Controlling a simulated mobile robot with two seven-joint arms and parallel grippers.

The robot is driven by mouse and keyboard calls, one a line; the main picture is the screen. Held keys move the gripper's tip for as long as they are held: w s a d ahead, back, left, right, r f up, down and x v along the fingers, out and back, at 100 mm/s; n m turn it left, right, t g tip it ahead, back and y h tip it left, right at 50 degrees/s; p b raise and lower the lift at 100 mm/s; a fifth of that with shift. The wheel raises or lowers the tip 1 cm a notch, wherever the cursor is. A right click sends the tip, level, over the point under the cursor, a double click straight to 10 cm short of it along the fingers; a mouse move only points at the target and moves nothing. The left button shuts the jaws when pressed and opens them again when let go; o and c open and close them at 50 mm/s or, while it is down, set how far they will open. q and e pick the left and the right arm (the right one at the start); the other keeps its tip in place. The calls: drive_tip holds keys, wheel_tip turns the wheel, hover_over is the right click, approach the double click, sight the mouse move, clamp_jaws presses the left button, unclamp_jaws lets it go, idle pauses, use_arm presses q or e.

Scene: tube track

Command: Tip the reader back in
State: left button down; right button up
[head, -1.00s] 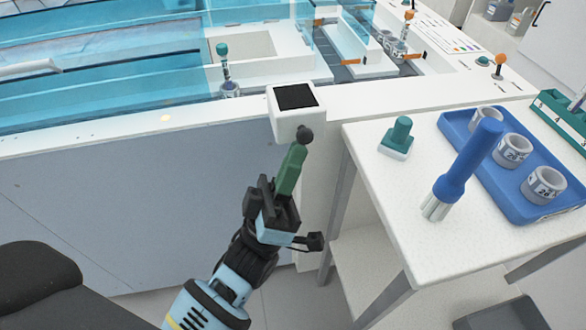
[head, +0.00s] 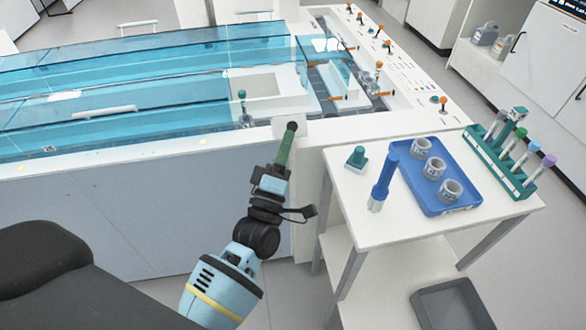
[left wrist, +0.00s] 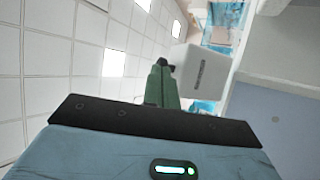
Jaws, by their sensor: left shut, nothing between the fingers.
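The reader (head: 278,130) is a small white block at the near edge of the tube track, right of the blue clear covers. The dark fingertips also show in the left wrist view (left wrist: 164,64), beside the box's left edge. I cannot tell whether they touch it. My right gripper is not in view.
A white cart (head: 345,205) stands close on the right. It bears a green-topped block (head: 356,157), a blue-handled tool (head: 385,174), a blue tray (head: 425,203) with ring-like holders, and a green tube rack (head: 492,162). A tube with a teal cap (head: 242,96) stands behind the reader.

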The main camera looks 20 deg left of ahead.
sight(282, 120)
use_arm(q)
drive_tip(key=r+p, duration=0.1)
drive_tip(key=w+n+g+p, duration=0.1)
drive_tip(key=p, duration=0.1)
drive_tip(key=a+r+g+y+p, duration=0.1)
drive_tip(key=shift+w+r+n, duration=0.3)
drive_tip(key=shift+r+n, duration=0.05)
drive_tip(key=shift+n, duration=0.05)
drive_tip(key=shift+w+a+r+p, duration=0.4)
drive_tip(key=shift+w+p, duration=0.1)
drive_tip(key=shift+p, duration=0.6)
drive_tip(key=shift+w+a+r+p, duration=0.3)
drive_tip(key=shift+w+a+p, duration=0.05)
drive_tip(key=shift+w+p, duration=0.25)
drive_tip(key=shift+w+a+r+n+g+p, duration=0.3)
drive_tip(key=shift+w+n+g+p, duration=0.15)
drive_tip(key=shift+g, duration=0.35)
drive_tip(key=shift+w+a, duration=0.35)
drive_tip(key=shift+w, duration=0.1)
drive_tip(key=shift+w+a+f+p, duration=0.1)
drive_tip(key=shift+w+a+p, duration=0.3)
drive_tip(key=shift+w, duration=0.3)
drive_tip(key=shift+a, duration=0.1)
